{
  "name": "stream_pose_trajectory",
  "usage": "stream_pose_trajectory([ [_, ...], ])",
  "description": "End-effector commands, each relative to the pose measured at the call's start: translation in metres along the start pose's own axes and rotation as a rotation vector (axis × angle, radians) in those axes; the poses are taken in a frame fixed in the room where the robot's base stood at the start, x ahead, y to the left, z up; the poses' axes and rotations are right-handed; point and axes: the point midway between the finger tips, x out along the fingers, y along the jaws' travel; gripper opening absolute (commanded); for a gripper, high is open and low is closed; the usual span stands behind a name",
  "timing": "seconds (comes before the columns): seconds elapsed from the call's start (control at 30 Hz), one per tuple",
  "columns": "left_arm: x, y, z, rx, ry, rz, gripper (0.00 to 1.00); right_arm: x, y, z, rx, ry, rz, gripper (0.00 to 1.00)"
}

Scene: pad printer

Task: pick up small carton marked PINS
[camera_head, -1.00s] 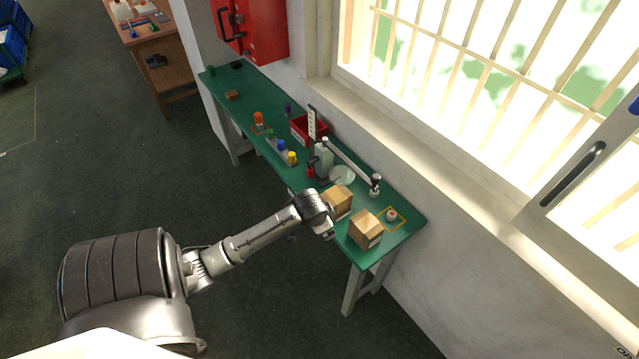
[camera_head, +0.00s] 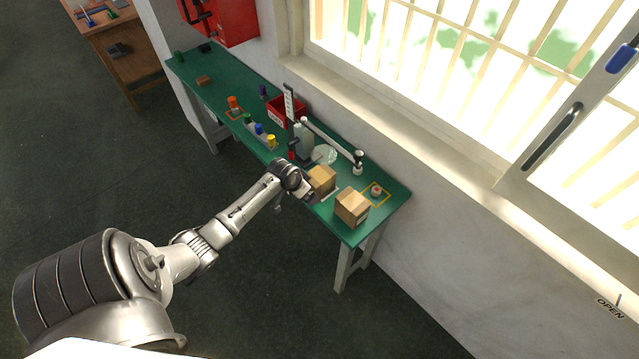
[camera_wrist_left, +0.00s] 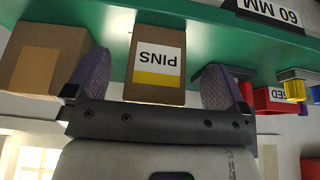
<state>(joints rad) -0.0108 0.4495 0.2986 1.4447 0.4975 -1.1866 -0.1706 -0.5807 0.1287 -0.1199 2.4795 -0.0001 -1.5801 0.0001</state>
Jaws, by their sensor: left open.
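The small carton marked PINS (camera_wrist_left: 155,58) is brown, with a white and yellow label that appears upside down in the left wrist view. It stands on the green bench (camera_wrist_left: 115,20). My left gripper (camera_wrist_left: 154,70) is open, with one purple finger on each side of the carton; I cannot tell whether either touches it. In the head view this carton (camera_head: 322,179) is at the bench's near edge, and my left gripper (camera_head: 308,194) is right beside it, partly hidden by the wrist. My right gripper is not in view.
A second carton (camera_head: 352,207) stands close by, also at left in the wrist view (camera_wrist_left: 45,58). A red bin (camera_head: 284,112), colored pots (camera_head: 264,135) and a pad-printer arm (camera_head: 330,138) are further along. A small round item (camera_head: 376,190) lies in a yellow-outlined square.

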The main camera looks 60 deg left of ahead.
Motion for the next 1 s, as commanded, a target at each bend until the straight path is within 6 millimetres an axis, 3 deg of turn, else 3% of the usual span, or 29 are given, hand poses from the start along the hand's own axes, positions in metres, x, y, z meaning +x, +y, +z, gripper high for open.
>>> stream_pose_trajectory([
  [0.17,0.004,0.000,-0.010,-0.001,0.002,0.000,1.00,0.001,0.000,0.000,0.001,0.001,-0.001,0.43],
  [0.5,0.020,0.000,-0.050,0.000,0.001,0.000,1.00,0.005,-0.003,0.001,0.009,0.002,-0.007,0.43],
  [0.93,0.031,0.000,-0.048,0.001,0.000,-0.001,1.00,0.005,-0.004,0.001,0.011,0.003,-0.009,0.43],
  [1.0,0.031,0.000,-0.048,0.001,0.000,-0.001,0.94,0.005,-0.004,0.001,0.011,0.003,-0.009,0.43],
])
